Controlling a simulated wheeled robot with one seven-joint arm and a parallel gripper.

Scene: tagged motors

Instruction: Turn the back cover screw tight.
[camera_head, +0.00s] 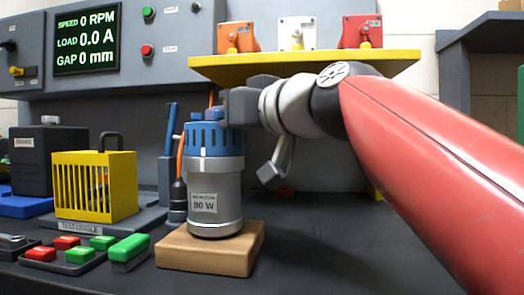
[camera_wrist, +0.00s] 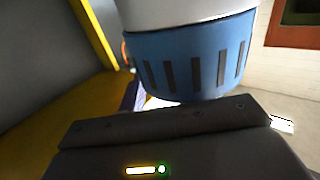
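The motor (camera_head: 214,195) stands upright on a tan block (camera_head: 240,252), with a grey body and a label reading 90 W. Its slotted blue back cover (camera_head: 213,143) is on top. In the wrist view the blue cover (camera_wrist: 195,60) appears upside down, just beyond my gripper's dark body. My gripper (camera_head: 217,113) is at the top of the cover, coming in from the right. Its fingertips are hidden or too small to make out, so its opening does not show. I cannot make out the back cover screw in either view.
A display (camera_head: 86,39) reads 0 RPM, 0.0 A and 0 mm. A yellow cage (camera_head: 95,187) and red and green buttons (camera_head: 128,248) stand left of the motor. A yellow shelf (camera_head: 300,67) with several tagged boxes hangs behind. The bench right of the motor is clear.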

